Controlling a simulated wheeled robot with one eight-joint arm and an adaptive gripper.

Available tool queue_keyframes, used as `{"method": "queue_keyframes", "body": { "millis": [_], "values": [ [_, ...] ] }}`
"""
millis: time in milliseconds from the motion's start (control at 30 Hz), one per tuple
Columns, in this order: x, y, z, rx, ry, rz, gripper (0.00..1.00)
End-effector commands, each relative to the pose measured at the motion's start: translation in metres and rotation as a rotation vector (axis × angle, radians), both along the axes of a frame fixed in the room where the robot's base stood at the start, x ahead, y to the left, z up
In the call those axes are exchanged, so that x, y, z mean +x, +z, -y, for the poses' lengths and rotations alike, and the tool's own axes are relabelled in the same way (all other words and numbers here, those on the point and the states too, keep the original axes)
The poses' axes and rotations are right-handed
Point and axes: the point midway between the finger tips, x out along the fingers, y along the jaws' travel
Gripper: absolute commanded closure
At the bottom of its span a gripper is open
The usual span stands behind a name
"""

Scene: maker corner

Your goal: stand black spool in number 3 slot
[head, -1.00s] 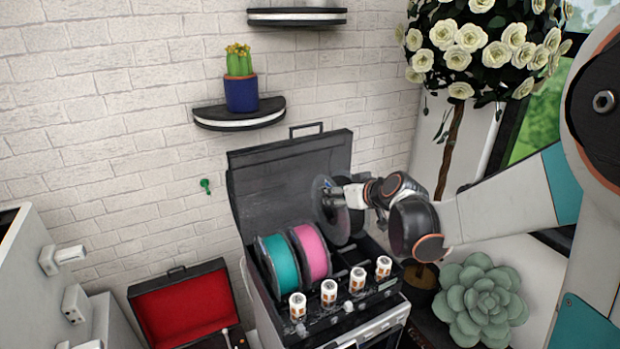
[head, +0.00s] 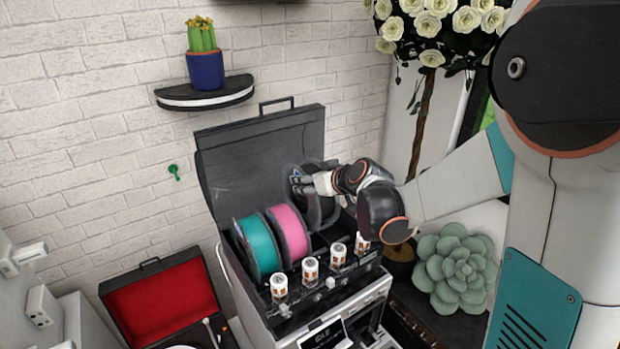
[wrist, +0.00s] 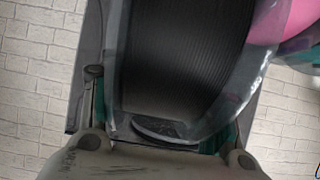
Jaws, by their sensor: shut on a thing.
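The black spool (head: 317,208) is upright over the right part of the open black spool box (head: 208,165), to the right of the pink spool (head: 288,232). My gripper (head: 299,183) is shut on it. In the wrist view the black winding (wrist: 190,55) and its clear flanges fill the space between the fingers of my gripper (wrist: 160,118). The teal spool (head: 258,247) stands left of the pink one. The spool's lower edge and the slot under it are partly hidden, so I cannot tell whether it touches the slot. No slot numbers are readable.
Several white jars with orange marks (head: 310,270) line the box's front edge. The raised lid stands behind the spools. A shelf with a cactus (head: 205,62) is above left, a red-lined case (head: 165,300) lower left, and a succulent (head: 450,268) at right.

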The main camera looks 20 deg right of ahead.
Motion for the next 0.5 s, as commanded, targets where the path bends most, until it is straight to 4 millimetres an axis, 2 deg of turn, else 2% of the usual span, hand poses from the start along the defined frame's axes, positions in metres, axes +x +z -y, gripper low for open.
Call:
{"method": "queue_keyframes", "body": {
  "millis": [500],
  "values": [
    [0.000, -0.043, 0.000, 0.001, -0.001, 0.001, 1.00]
  ]
}}
